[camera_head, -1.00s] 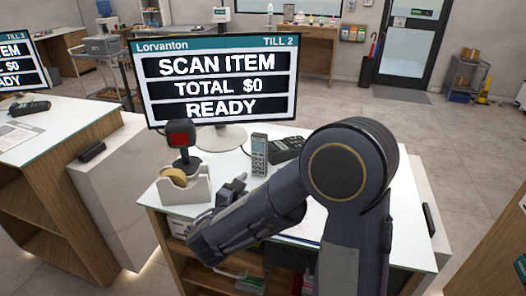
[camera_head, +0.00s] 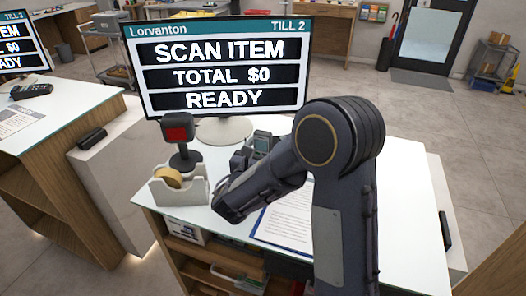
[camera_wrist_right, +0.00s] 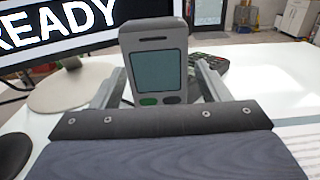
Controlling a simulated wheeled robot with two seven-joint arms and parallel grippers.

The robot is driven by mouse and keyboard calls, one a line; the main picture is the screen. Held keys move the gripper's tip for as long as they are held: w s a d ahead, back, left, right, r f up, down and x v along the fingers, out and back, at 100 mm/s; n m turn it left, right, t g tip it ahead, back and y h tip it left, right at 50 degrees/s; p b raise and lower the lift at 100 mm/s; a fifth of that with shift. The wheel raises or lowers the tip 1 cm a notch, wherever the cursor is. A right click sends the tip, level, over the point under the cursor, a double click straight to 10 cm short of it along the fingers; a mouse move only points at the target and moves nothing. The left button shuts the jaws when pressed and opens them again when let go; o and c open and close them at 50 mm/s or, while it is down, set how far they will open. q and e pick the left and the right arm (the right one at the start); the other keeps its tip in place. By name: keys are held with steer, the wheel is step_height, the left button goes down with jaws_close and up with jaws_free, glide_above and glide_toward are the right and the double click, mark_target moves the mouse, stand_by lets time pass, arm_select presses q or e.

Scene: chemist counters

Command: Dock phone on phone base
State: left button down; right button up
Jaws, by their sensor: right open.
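The grey phone (camera_head: 262,142) with a small screen stands upright on the white counter, in front of the till monitor. In the right wrist view, the phone (camera_wrist_right: 158,68) faces me, and its lower part is hidden by my gripper. My right gripper (camera_head: 250,153) is open at the phone, with one finger on each side of it in the wrist view (camera_wrist_right: 160,82). I cannot tell whether either finger touches it. A dark keyed unit, likely the phone base (camera_wrist_right: 207,61), shows behind and right of the phone; my arm hides it in the head view. My left gripper is out of view.
A till monitor (camera_head: 222,75) stands behind the phone. A scanner on a stand (camera_head: 180,140) and a tape dispenser (camera_head: 178,188) are to the left. A printed sheet (camera_head: 280,226) lies in front under my arm. The counter's right side (camera_head: 405,200) is clear.

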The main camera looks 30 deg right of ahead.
steer(key=shift+w+d, duration=0.35)
steer(key=c, duration=1.2)
steer(key=shift+r, duration=0.1)
